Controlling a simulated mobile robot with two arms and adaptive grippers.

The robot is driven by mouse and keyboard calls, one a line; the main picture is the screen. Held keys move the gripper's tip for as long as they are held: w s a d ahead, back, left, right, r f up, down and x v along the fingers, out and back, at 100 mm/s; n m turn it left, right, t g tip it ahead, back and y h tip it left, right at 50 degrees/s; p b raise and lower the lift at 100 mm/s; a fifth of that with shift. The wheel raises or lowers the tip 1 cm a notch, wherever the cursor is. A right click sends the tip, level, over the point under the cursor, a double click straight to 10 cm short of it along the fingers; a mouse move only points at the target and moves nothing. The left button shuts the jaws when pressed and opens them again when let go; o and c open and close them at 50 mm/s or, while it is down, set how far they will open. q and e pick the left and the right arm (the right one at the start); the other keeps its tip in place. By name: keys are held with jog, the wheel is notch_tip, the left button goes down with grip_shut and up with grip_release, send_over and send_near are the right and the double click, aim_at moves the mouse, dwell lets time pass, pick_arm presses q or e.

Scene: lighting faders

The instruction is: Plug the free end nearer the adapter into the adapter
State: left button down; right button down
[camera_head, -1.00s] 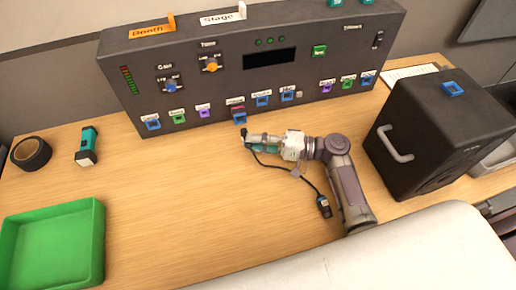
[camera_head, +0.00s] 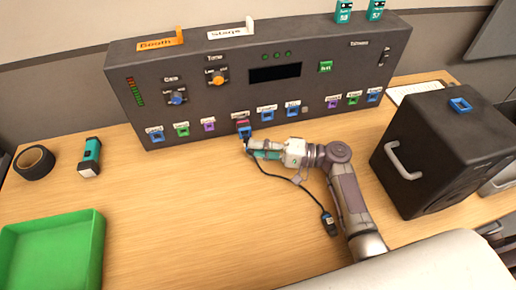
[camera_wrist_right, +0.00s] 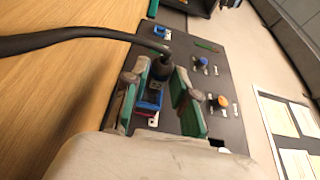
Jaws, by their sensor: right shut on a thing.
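The cable (camera_head: 290,178) is black, and one of its ends is a dark plug (camera_wrist_right: 160,66) held at the tips of my right gripper (camera_head: 252,148). That gripper has teal-green finger pads and is shut on the plug; it also shows in the wrist view (camera_wrist_right: 160,78). The other end, a dark connector (camera_head: 329,223), lies on the table to the right. The adapter (camera_head: 245,132) is a blue-framed socket under a magenta port on the panel front. It also shows between the fingers in the wrist view (camera_wrist_right: 150,103). The plug is right at the adapter; I cannot tell whether it is inserted. My left gripper is not in view.
The dark control panel (camera_head: 210,105) spans the back, with several coloured ports along its lower front. A black box (camera_head: 437,150) with a handle stands at right. A green tray (camera_head: 97,240), a tape roll (camera_head: 34,162) and a teal-black device (camera_head: 89,158) are at left. Table middle-left is clear.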

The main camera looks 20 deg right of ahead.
jog(key=shift+w+b, duration=1)
dwell(1.6)
jog(key=shift+w+d+r, duration=0.1)
jog(key=shift+r, duration=0.05)
dwell(0.5)
jog(key=c, duration=1.4)
grip_release()
jog(key=o, duration=0.6)
jog(key=shift+w, duration=0.15)
jog(key=shift+c, duration=0.2)
